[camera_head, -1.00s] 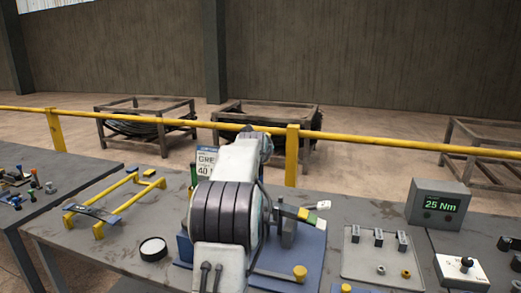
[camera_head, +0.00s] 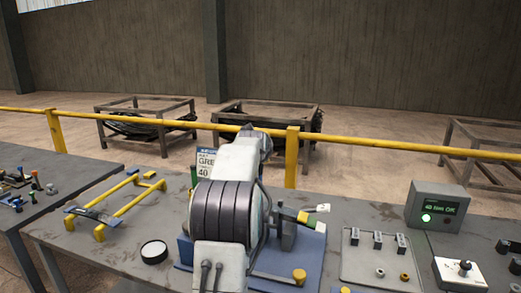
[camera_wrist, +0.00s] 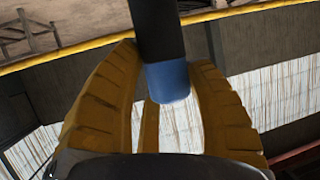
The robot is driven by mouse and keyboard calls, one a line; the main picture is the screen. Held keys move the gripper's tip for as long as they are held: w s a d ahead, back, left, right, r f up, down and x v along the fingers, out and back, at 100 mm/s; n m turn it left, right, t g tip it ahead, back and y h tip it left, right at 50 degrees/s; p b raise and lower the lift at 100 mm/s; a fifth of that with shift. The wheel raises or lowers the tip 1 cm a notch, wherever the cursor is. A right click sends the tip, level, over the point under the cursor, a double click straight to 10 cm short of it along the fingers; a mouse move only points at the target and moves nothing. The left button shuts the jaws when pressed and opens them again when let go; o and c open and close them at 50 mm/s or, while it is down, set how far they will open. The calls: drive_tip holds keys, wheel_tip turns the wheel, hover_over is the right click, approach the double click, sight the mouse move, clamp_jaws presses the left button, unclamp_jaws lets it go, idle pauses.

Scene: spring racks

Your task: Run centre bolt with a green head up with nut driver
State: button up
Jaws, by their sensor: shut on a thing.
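In the head view my own arm hides the gripper, the tool and the middle of the blue fixture (camera_head: 309,246). I cannot make out the green-headed centre bolt or whether the driver sits on it. The grey readout box (camera_head: 438,206) reads 40 Nm OK with a lit green lamp. A card (camera_head: 205,163) behind the arm shows "GRE" and "40".
A yellow frame (camera_head: 127,204) and a round black-rimmed dish (camera_head: 154,252) stand left of my arm. A grey plate (camera_head: 372,266) with several small parts and a white switch box (camera_head: 462,272) lie right. A yellow rail (camera_head: 375,143) runs behind the bench.

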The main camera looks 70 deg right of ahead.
wheel_tip(320, 180, up, 2)
drive_tip(key=shift+r+p, duration=0.25)
drive_tip(key=shift+p, duration=0.35)
drive_tip(key=shift+c, duration=0.6)
drive_tip(key=shift+r+p, duration=1.2)
drive_tip(key=shift+r, duration=0.35)
drive_tip(key=shift+s, duration=0.15)
